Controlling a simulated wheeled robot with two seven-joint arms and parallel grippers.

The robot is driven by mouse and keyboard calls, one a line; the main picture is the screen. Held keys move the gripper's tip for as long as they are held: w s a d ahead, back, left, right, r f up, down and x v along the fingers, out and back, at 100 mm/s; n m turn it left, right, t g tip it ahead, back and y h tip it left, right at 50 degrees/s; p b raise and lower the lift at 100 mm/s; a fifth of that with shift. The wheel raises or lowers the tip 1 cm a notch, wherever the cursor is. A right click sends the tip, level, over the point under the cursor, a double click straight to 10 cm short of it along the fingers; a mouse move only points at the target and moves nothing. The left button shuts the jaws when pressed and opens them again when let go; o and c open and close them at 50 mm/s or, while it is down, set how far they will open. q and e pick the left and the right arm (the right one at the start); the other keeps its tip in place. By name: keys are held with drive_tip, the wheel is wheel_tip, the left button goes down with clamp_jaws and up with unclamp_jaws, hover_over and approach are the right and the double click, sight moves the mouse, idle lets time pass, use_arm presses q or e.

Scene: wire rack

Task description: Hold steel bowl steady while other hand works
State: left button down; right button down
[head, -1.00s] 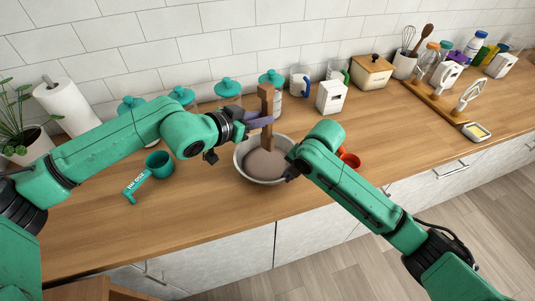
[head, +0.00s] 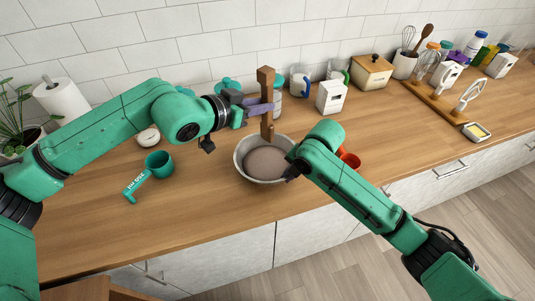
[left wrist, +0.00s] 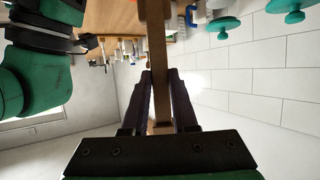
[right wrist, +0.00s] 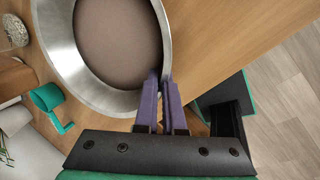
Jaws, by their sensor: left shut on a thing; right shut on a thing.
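The steel bowl (head: 241,168) stands on the wooden counter and holds a brownish, smooth-topped mass. My right gripper (head: 290,172) is at the bowl's right rim. In the right wrist view its purple fingers (right wrist: 163,95) are shut on the rim of the steel bowl (right wrist: 78,82). My left gripper (head: 257,108) is above the bowl, shut on a brown wooden tool (head: 266,88) held upright. In the left wrist view the fingers (left wrist: 161,85) lie on both sides of the tool's shaft (left wrist: 156,50). The tool's lower end is just above or at the bowl's far rim; I cannot tell which.
A teal measuring cup (head: 158,163) lies left of the bowl. Red cups (head: 349,160) sit just right of it, partly behind my right arm. Jars, mugs and a white box (head: 331,97) line the wall.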

drive_tip(key=c, duration=0.9)
unclamp_jaws()
drive_tip(key=shift+a, duration=0.1)
drive_tip(key=shift+c, duration=0.2)
drive_tip(key=v, duration=1.2)
